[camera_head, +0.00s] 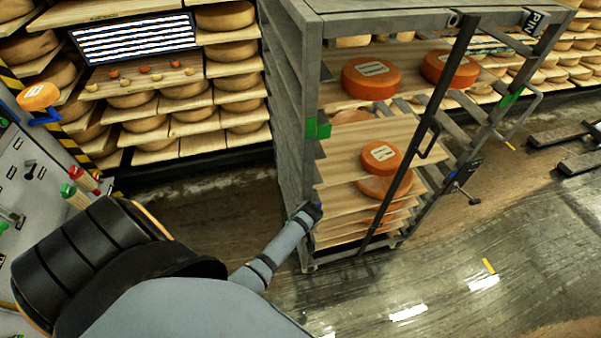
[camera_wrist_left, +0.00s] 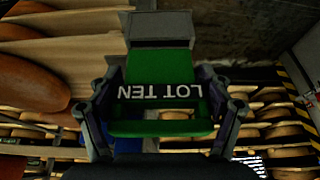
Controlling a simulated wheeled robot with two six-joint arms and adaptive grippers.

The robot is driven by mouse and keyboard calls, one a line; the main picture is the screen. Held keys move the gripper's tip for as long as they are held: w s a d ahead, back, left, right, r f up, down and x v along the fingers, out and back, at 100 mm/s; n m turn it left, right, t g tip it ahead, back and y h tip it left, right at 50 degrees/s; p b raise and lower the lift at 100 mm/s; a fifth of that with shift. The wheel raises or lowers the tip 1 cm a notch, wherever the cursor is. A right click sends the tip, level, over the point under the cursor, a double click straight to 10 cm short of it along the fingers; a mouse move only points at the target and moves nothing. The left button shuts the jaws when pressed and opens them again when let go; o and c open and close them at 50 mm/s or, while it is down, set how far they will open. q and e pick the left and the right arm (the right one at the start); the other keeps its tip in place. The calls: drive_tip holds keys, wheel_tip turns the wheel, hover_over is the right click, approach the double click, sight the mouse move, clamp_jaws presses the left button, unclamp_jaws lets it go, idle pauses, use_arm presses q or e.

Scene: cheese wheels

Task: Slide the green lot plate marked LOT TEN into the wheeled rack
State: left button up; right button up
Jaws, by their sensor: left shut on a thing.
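The green lot plate (camera_wrist_left: 160,110) is in the left wrist view, with LOT TEN in white letters upside down. My left gripper (camera_wrist_left: 158,78) is shut on it, a finger at each side. The plate's far end meets a grey metal piece (camera_wrist_left: 160,28); I cannot tell whether it is inside or just against it. In the head view my left arm reaches to the front left post of the wheeled rack (camera_head: 310,170), and the left gripper (camera_head: 309,213) is small beside that post. I cannot make out the plate there. My right gripper is not in view.
The rack holds wooden boards with orange cheese wheels (camera_head: 371,78). Green patches (camera_head: 318,128) mark its posts. An open rack door or bar (camera_head: 425,125) crosses its front. Cheese shelves (camera_head: 145,125) stand behind at left. A tool panel (camera_head: 30,165) is at far left.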

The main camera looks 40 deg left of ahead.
use_arm(q)
drive_tip(key=shift+r, duration=0.1)
idle(0.4)
drive_tip(key=shift+p, duration=0.35)
idle(0.3)
drive_tip(key=shift+p, duration=0.35)
idle(0.5)
drive_tip(key=shift+f+b, duration=2.3)
drive_tip(key=shift+f, duration=0.85)
drive_tip(key=o, duration=1.1)
drive_tip(key=shift+o, duration=0.2)
